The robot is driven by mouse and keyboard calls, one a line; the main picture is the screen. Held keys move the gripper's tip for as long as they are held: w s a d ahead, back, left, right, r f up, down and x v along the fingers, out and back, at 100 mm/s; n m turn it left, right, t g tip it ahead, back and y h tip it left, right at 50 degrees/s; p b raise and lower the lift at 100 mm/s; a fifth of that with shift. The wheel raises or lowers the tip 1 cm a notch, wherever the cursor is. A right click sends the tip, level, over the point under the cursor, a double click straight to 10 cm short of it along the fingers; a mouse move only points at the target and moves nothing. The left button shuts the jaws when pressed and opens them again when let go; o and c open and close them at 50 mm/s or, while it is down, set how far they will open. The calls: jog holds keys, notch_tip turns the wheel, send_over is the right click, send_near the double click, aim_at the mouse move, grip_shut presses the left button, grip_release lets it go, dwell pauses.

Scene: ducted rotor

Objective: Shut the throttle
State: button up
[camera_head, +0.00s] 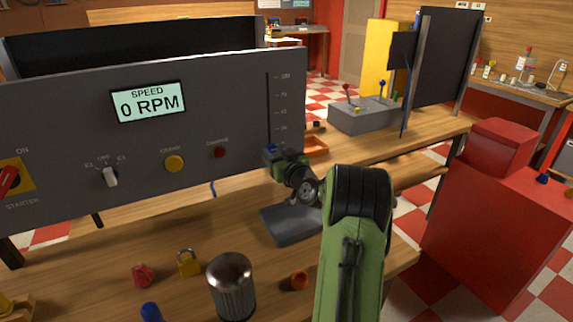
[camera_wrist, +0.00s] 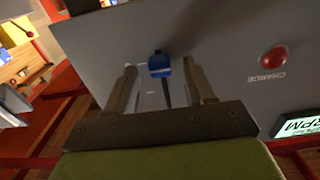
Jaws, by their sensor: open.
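The throttle is a slider with a blue knob (camera_head: 271,147) in a vertical slot at the right end of the grey control panel (camera_head: 60,85). The knob is low on the marked scale, near the lowest mark I can see. The scale's lower end is hidden by my gripper (camera_head: 284,156). In the wrist view, which is upside down, the blue knob (camera_wrist: 160,66) lies between the two fingertips of my open gripper (camera_wrist: 159,66). A gap shows on both sides of the knob. I cannot tell whether the fingertips reach past it. The display (camera_head: 149,103) reads speed 0 RPM.
The panel also has a red charge button (camera_head: 219,152), a yellow crank button (camera_head: 174,163), a selector knob (camera_head: 110,177) and a red starter switch (camera_head: 9,180). A metal cup (camera_head: 232,288), a padlock (camera_head: 188,262) and small parts lie on the wooden bench below.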

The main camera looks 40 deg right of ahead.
jog(key=b+v, duration=0.3)
jog(key=v, duration=1.1)
jog(key=shift+s, duration=0.1)
